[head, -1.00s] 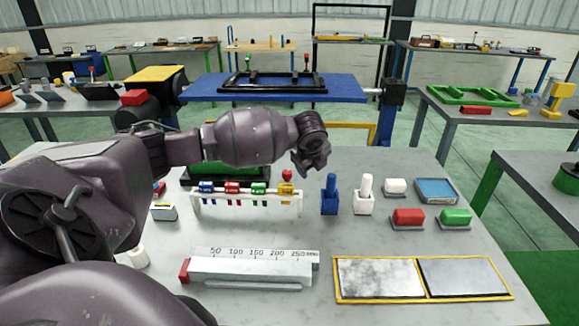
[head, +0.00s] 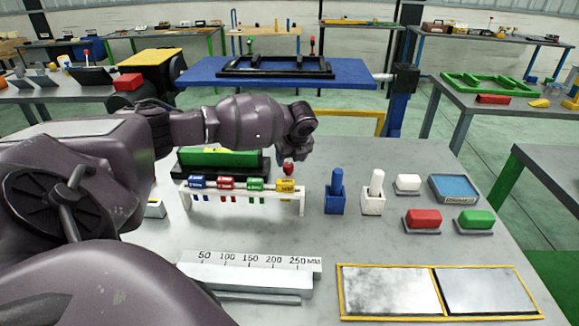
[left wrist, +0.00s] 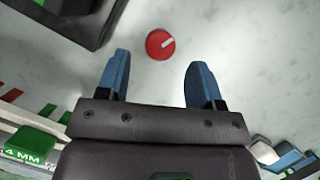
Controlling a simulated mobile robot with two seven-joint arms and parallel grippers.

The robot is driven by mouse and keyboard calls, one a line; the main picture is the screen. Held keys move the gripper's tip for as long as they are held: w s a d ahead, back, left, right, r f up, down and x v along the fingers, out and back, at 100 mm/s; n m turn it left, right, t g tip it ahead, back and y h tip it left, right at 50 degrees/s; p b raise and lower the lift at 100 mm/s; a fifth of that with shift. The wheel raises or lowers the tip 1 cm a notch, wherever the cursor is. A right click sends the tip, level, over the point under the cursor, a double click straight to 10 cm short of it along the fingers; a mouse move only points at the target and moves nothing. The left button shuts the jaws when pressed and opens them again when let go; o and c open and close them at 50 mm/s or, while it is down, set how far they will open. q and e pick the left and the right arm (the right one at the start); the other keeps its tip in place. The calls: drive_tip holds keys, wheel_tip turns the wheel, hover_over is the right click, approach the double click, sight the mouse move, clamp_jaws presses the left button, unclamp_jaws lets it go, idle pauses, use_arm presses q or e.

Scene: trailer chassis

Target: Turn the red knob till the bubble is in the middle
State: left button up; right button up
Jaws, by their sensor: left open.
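The red knob (head: 288,168) stands on the grey table, just right of a green level (head: 217,158) on a black base. In the left wrist view the knob (left wrist: 160,44) is a red disc with a white mark pointing to the upper right. My left gripper (left wrist: 158,64) is open, with its blue fingers apart. The knob appears between and just beyond the fingertips, not held. In the head view my left gripper (head: 300,140) is above the knob, its fingers not clearly seen. The bubble is too small to make out. My right gripper is not in view.
A white rack (head: 245,204) with coloured tags stands in front of the level. Blue and white holders (head: 336,200) (head: 373,201) are to the right of the knob. A ruler block (head: 250,275) and a yellow-framed panel (head: 438,291) lie nearer.

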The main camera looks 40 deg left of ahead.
sight(289, 165)
use_arm(q)
drive_tip(key=x, duration=0.3)
drive_tip(key=shift+a+f, duration=0.1)
drive_tip(key=shift+f, duration=0.2)
drive_tip(key=shift+w+a+f+b, duration=0.1)
drive_tip(key=shift+a+f+b, duration=0.05)
drive_tip(key=shift+f+b, duration=0.15)
drive_tip(key=c, duration=0.9)
